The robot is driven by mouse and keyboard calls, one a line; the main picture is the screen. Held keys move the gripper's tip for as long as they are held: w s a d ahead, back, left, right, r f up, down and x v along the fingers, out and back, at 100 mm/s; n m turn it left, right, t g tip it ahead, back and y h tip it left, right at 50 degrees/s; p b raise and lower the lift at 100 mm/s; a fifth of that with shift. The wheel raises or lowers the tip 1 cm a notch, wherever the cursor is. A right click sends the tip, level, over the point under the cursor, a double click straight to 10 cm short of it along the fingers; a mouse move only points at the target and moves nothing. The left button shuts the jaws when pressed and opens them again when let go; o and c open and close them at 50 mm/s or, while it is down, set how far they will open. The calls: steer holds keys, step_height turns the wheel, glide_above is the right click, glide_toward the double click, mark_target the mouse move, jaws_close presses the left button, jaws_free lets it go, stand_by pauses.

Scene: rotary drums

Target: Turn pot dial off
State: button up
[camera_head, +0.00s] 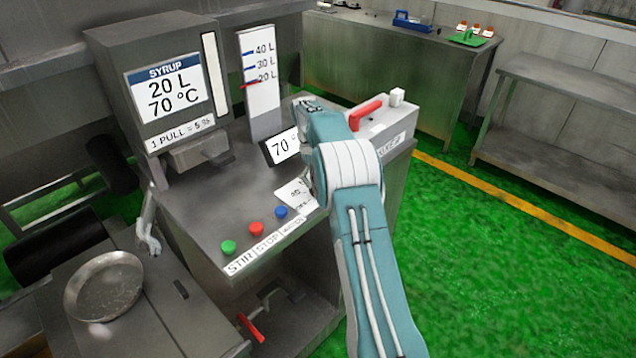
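The stirring machine has a grey steel worktop (205,205). A small white plate with dark print (294,193) lies on it, partly covered by my arm. The plate may belong to the pot dial, but I cannot tell. No dial knob is clearly visible. My teal and white arm reaches up from the lower right and bends over the right part of the machine. My gripper cannot be made out; the arm hides that area. A small tilted display reading 70 (282,147) stands just left of the arm, partly covered.
Green, red and blue buttons (256,228) line the worktop's front. A syrup panel (168,92) shows 20 L, 70 °C. A level gauge (262,85) stands behind. A red-handled box (385,125) is right of my arm. A round pan (105,285) sits lower left. Green floor is open at right.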

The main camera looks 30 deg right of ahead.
steer(key=shift+s+d+f+n+h, duration=0.15)
steer(key=shift+f+n+h, duration=0.1)
steer(key=shift+n, duration=0.5)
steer(key=shift+d+f+n+h, duration=0.1)
steer(key=shift+f+n+h, duration=0.15)
steer(key=shift+n, duration=0.5)
steer(key=o, duration=0.7)
steer(key=shift+r, duration=0.1)
steer(key=v, duration=1.2)
steer(key=shift+a+r, duration=0.25)
steer(key=shift+r, duration=0.1)
